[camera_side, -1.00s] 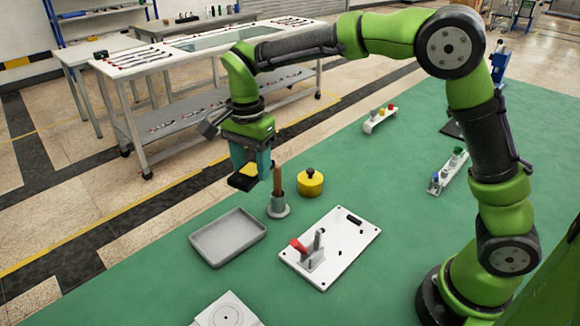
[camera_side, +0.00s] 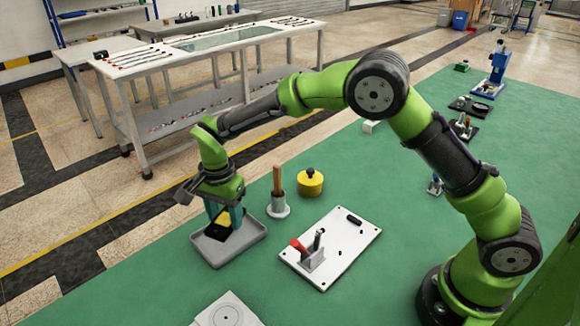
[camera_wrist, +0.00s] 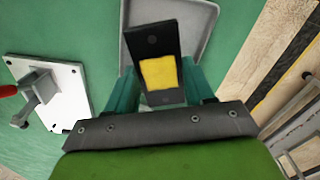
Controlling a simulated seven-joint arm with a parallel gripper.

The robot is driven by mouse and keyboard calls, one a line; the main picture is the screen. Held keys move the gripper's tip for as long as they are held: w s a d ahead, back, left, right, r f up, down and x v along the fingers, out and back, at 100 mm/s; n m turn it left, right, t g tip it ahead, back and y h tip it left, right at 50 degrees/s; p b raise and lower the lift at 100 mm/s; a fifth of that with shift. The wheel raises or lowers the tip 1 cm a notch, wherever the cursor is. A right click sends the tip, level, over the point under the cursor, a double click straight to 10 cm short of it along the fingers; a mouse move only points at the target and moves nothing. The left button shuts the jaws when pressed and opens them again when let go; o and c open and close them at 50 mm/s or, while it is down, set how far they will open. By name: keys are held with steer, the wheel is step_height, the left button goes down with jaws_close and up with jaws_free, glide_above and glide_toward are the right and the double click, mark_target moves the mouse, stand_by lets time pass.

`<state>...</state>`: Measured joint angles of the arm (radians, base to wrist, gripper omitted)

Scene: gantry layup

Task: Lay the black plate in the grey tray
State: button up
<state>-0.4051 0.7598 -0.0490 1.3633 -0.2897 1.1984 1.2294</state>
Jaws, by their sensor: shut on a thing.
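The black plate (camera_wrist: 153,39) carries a yellow patch (camera_wrist: 158,73) on its face. My gripper (camera_wrist: 160,92) is shut on the plate, with a teal finger on each side of it in the wrist view. In the side view my gripper (camera_side: 222,222) is low over the grey tray (camera_side: 250,240), and the plate (camera_side: 218,232) is tilted there, within the tray's outline. The grey tray (camera_wrist: 201,22) shows behind the plate in the wrist view. Whether the plate's lower edge touches the tray floor, I cannot tell. My gripper hides part of the tray.
A holder with a brown handle (camera_side: 277,182) stands just right of the tray, near a yellow round pot (camera_side: 310,184). A white board (camera_side: 345,243) with a red-handled clamp (camera_side: 299,246) lies further right. A white plate with a circle (camera_side: 228,312) lies in front.

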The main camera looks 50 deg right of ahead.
mark_target(225, 219)
steer(key=shift+f, duration=2.15)
steer(key=shift+f, duration=0.2)
steer(key=o, duration=1.2)
